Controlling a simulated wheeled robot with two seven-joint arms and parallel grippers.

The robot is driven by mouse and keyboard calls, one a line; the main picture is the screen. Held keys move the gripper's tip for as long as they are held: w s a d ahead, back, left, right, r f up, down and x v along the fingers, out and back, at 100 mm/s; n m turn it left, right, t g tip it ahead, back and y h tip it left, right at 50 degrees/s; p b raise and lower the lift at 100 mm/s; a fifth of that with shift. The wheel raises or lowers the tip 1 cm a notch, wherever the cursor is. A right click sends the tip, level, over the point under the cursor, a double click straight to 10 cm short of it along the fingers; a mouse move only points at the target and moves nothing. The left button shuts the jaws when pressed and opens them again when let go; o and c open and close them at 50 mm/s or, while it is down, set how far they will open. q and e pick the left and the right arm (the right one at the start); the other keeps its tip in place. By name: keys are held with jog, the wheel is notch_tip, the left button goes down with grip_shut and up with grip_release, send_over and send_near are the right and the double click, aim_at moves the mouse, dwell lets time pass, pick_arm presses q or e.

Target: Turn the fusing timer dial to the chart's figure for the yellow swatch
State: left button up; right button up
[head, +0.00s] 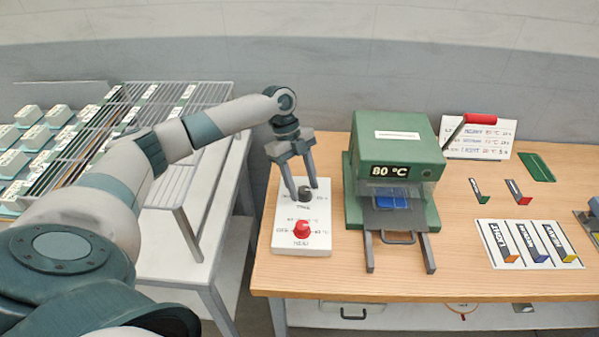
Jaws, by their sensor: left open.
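The fusing timer dial (305,195) is a dark knob at the back of a white control box (302,250). The box also has a red heat dial (302,230). My left gripper (304,191) is open and points down, with one finger on each side of the timer dial; I cannot tell whether they touch it. The timer's scale is partly hidden by the fingers. A yellow-ended swatch (570,257) lies on the white card (510,261), right of blue- and orange-ended ones. The chart (493,149) stands at the back; its figures are too small to read surely.
A green press (398,146) reading 80 °C stands right of the control box, its red-handled lever (480,119) near the chart. Small loose swatches (517,191) and a green mat (537,167) lie at the right. A rack table (210,220) stands left.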

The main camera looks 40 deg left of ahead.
pick_arm(q)
jog(key=shift+a+r, duration=0.1)
jog(key=b+v, duration=0.5)
jog(key=v, duration=1.2)
jog(key=shift+w, duration=0.1)
